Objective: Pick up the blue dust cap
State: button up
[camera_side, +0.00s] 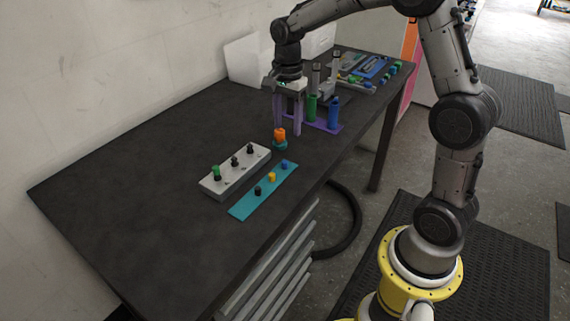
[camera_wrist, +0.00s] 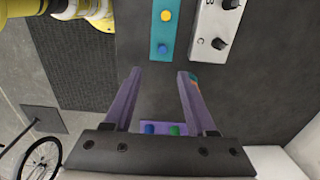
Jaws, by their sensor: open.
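The blue dust cap (camera_side: 285,164) sits at the far right end of a teal strip (camera_side: 240,208) on the dark table. In the wrist view the same blue cap (camera_wrist: 163,49) lies just beyond my fingertips, roughly in line with the gap between them. A yellow cap (camera_side: 272,177) and a black cap (camera_side: 257,190) share the strip. My gripper (camera_side: 287,132) has purple fingers, points down, and is open and empty. It is behind the strip in the side view, above the table; the wrist view also shows its spread fingers (camera_wrist: 160,73).
A grey block (camera_side: 210,187) with one green cap and black ones stands beside the strip. An orange piece on a teal base (camera_side: 280,139) stands near my fingers. A purple tray (camera_side: 335,129) holds upright green and blue handled tools. The table's left part is clear.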

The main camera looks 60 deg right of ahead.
send_over(285, 161)
jog(key=f, duration=0.6)
jog(key=shift+s+d, duration=0.1)
jog(key=shift+s, duration=0.2)
jog(key=shift+w+f, duration=0.15)
jog(key=shift+f, duration=1.2)
jog(key=shift+w+f, duration=0.1)
jog(key=shift+f, duration=1.25)
jog(key=shift+c, duration=0.2)
grip_shut()
